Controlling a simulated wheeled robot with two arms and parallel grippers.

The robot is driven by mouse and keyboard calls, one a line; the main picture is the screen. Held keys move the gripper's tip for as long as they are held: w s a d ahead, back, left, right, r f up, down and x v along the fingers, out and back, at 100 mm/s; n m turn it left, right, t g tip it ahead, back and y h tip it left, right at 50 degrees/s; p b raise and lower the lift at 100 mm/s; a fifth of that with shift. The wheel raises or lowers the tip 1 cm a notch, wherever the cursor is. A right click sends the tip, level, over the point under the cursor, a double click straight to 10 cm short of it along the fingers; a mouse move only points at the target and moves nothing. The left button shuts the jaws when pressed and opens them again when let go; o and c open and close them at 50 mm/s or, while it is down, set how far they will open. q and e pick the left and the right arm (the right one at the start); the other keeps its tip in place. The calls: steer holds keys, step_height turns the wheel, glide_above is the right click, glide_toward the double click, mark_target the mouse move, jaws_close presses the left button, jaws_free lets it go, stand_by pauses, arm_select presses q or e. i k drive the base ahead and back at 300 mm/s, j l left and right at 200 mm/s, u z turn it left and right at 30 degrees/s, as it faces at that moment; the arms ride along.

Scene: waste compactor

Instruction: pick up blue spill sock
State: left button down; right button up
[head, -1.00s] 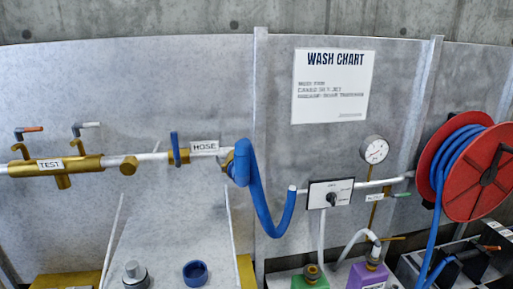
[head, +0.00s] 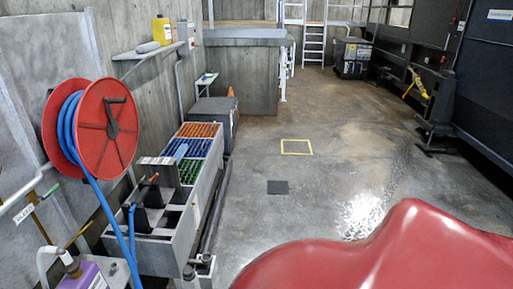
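I cannot make out a blue spill sock for certain in the head view. The blue things I see are the hose (head: 101,200) hanging from the red reel (head: 106,130) at the left, and a blue grid section (head: 190,148) in the long grey trough. A pale grey roll (head: 148,47) lies on the wall shelf, and its colour is not blue. Neither of my grippers is in view.
A dark chest (head: 213,116) stands beyond the trough (head: 150,253). A large smooth red shape (head: 390,255) fills the lower right. The middle floor is open, with a yellow-outlined square (head: 297,147).

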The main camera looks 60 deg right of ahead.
mark_target(178, 154)
steer(key=z, duration=1.5)
steer(key=i+l+z, duration=0.2)
steer(key=i+l, duration=0.15)
steer(key=i+l+z, duration=0.15)
steer(key=i+l, duration=0.2)
steer(key=i, duration=0.2)
steer(key=i+l+z, duration=0.15)
steer(key=i, duration=0.4)
steer(key=i+l+z, duration=0.1)
steer(key=i+l, duration=0.2)
steer(key=i, duration=0.3)
steer(key=i+l+z, duration=0.15)
steer(key=i, duration=0.45)
steer(key=i+u, duration=0.2)
steer(key=i, duration=0.45)
steer(key=i+l+u, duration=0.15)
steer(key=i, duration=0.5)
steer(key=i+u, duration=0.25)
steer(key=u, duration=0.2)
steer(key=i+u, duration=0.25)
steer(key=u, duration=0.2)
steer(key=i+l+u, duration=0.1)
steer(key=u, duration=0.35)
steer(key=i+u, duration=0.25)
steer(key=u, duration=0.2)
steer(key=i+l+u, duration=0.15)
steer(key=u, duration=0.25)
steer(key=i+l+u, duration=0.2)
steer(key=i+u, duration=0.25)
steer(key=k, duration=0.1)
